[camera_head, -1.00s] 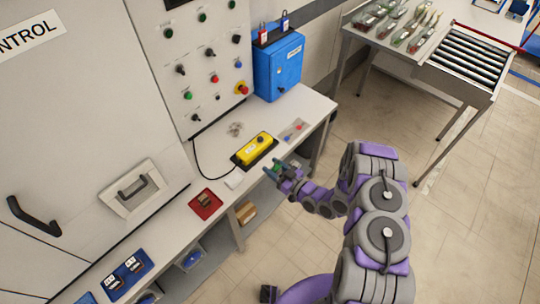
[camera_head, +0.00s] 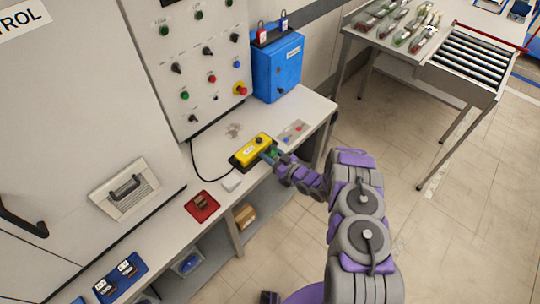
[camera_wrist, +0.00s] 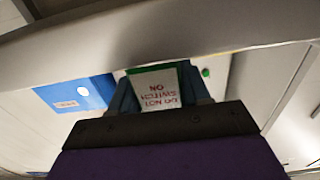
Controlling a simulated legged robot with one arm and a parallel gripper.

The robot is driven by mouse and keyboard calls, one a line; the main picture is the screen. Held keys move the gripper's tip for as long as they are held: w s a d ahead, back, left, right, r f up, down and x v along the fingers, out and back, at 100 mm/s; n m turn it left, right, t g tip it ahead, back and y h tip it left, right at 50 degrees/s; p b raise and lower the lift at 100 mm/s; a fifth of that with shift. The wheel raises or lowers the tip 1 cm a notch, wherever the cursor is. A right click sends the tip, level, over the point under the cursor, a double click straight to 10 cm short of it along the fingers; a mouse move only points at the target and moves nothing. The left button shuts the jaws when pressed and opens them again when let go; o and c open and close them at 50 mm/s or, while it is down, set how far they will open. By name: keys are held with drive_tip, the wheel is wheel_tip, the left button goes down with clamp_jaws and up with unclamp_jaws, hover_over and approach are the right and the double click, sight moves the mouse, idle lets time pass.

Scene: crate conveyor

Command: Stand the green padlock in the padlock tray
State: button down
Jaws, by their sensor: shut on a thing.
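My gripper (camera_head: 269,155) is shut on the green padlock (camera_head: 273,153), which shows only as a small green patch in the head view. In the wrist view the padlock (camera_wrist: 156,88) sits between the two fingers, with a white "do not switch on" label and a green edge. The gripper is at the bench's front edge, beside the right end of the yellow control box. A small grey tray (camera_head: 283,139) with a red and a blue item lies just beyond, up and right of the gripper. It looks like the padlock tray. The gap between padlock and bench cannot be judged.
The yellow control box (camera_head: 247,156) with its black cable lies close left of the gripper. A blue cabinet (camera_head: 277,70) with a red and a blue padlock on top stands behind. A red tray (camera_head: 202,206) and a white block (camera_head: 232,182) lie left along the bench.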

drive_tip(key=shift+r, duration=0.1)
drive_tip(key=shift+a, duration=0.1)
drive_tip(key=c, duration=0.5)
unclamp_jaws()
drive_tip(key=shift+a, duration=0.1)
drive_tip(key=shift+s+d, duration=0.2)
drive_tip(key=shift+d, duration=0.15)
drive_tip(key=p+v, duration=0.3)
drive_tip(key=v, duration=0.8)
drive_tip(key=shift+s+d, duration=0.1)
drive_tip(key=shift+d, duration=0.05)
